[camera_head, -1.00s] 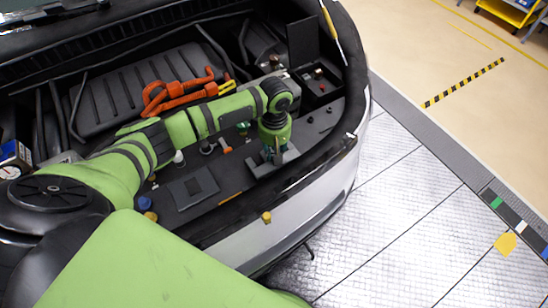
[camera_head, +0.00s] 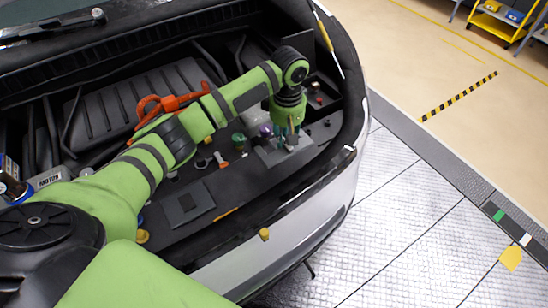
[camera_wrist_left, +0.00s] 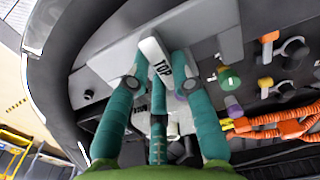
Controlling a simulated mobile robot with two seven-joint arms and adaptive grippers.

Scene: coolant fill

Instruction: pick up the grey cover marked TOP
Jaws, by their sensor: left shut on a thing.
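The grey cover (camera_head: 270,157) is over the right part of the engine bay in the head view. In the left wrist view the cover (camera_wrist_left: 205,22) lies across the top, with a pale raised grip marked TOP (camera_wrist_left: 158,62). My left gripper (camera_head: 291,142) points down onto the cover. In the left wrist view its teal fingers (camera_wrist_left: 157,84) are closed around the raised grip. The fingers hide parts of the cover, and the gap beneath it is hard to judge. My right gripper is in neither view.
A green cap (camera_wrist_left: 230,80) and a purple cap (camera_wrist_left: 232,105) are close beside the cover. Orange cables (camera_head: 158,104) run behind my arm. The bay's front rim (camera_head: 300,193) borders the cover's near side.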

